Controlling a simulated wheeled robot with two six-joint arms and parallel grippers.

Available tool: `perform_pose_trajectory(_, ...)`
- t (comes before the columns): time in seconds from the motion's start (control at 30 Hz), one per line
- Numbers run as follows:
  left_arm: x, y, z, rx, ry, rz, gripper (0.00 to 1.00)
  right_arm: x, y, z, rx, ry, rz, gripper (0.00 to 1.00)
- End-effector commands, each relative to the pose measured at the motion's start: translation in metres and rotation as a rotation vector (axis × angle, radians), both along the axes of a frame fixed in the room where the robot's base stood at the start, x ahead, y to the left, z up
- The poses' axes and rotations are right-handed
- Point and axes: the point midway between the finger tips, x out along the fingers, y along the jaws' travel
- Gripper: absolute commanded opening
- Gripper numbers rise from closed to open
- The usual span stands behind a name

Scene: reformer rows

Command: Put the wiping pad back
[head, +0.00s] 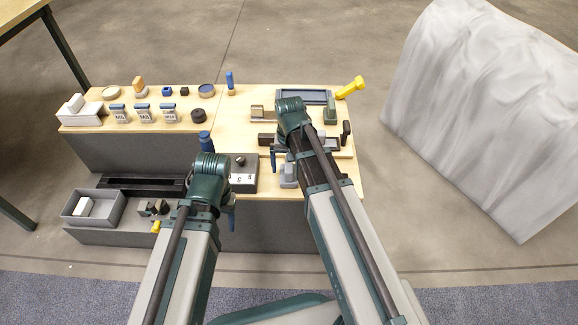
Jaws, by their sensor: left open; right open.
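A small white block (83,207), which may be the wiping pad, lies in an open grey bin (112,207) at the lower left. Another white block (75,102) sits on a white tray (82,117) at the far left of the wooden top; I cannot tell which of the two is the pad. My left gripper (231,221) is open, low in front of the bench and right of the bin, mostly hidden by its own arm. My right gripper (275,160) is open over the right part of the bench, partly hidden by its arm.
The wooden bench top (225,120) holds labelled blue-capped boxes (142,113), a black round knob (198,115), a blue bottle (229,83) and a dark-framed tray (304,97). A yellow tool (350,87) sticks out at the right corner. A large white draped block (480,110) stands right.

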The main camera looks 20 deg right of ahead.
Motion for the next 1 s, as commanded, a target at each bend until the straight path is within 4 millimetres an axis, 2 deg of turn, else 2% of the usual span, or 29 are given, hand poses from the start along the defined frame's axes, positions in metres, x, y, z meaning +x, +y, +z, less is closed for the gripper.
perform_pose_trajectory(0.03, 0.000, 0.000, 0.015, 0.001, 0.000, 0.001, 0.60, 0.000, 0.000, 0.015, 0.000, 0.000, 0.000, 1.00)
perform_pose_trajectory(0.5, -0.001, 0.000, 0.084, -0.002, 0.003, 0.010, 0.60, 0.000, 0.000, 0.084, 0.000, 0.000, 0.000, 1.00)
perform_pose_trajectory(0.67, -0.001, -0.001, 0.095, -0.004, 0.004, 0.011, 0.60, 0.000, 0.000, 0.095, 0.000, 0.000, 0.000, 1.00)
perform_pose_trajectory(0.87, -0.001, -0.001, 0.095, -0.005, 0.004, 0.012, 0.60, -0.004, 0.003, 0.095, -0.002, 0.001, 0.013, 1.00)
perform_pose_trajectory(0.97, -0.001, -0.001, 0.095, -0.005, 0.004, 0.011, 0.60, -0.029, 0.026, 0.095, -0.016, 0.010, 0.108, 1.00)
perform_pose_trajectory(1.0, -0.001, -0.001, 0.095, -0.005, 0.004, 0.011, 0.60, -0.045, 0.039, 0.095, -0.026, 0.015, 0.169, 1.00)
